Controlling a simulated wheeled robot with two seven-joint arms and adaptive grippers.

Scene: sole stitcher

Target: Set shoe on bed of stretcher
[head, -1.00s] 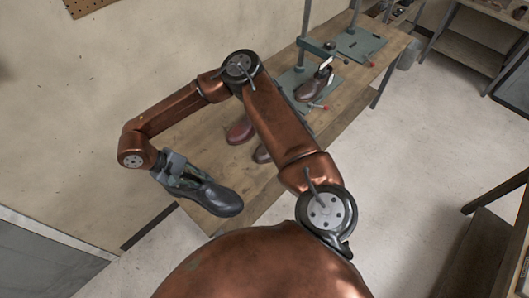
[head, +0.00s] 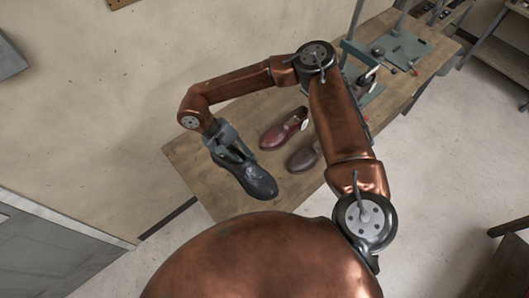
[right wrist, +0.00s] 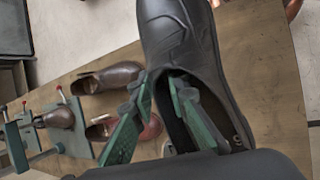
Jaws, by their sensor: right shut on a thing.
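My right gripper (head: 234,152) is shut on the black shoe (head: 250,181), holding it toe toward me over the near end of the wooden bench (head: 190,155). In the right wrist view the green fingers (right wrist: 160,88) pinch the side of the black shoe's opening (right wrist: 185,40), one finger inside and one outside. A stretcher (head: 352,52) with a green post stands farther along the bench, a brown shoe (head: 366,84) at its bed; my arm hides part of it. A second stretcher (head: 402,46) stands beyond, its plate looking bare. My left gripper is out of view.
A reddish-brown shoe (head: 283,129) and a darker brown shoe (head: 305,156) lie on the bench between the held shoe and the stretchers. The wall (head: 110,110) runs along the bench's far side. Open floor (head: 445,150) lies to the right.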

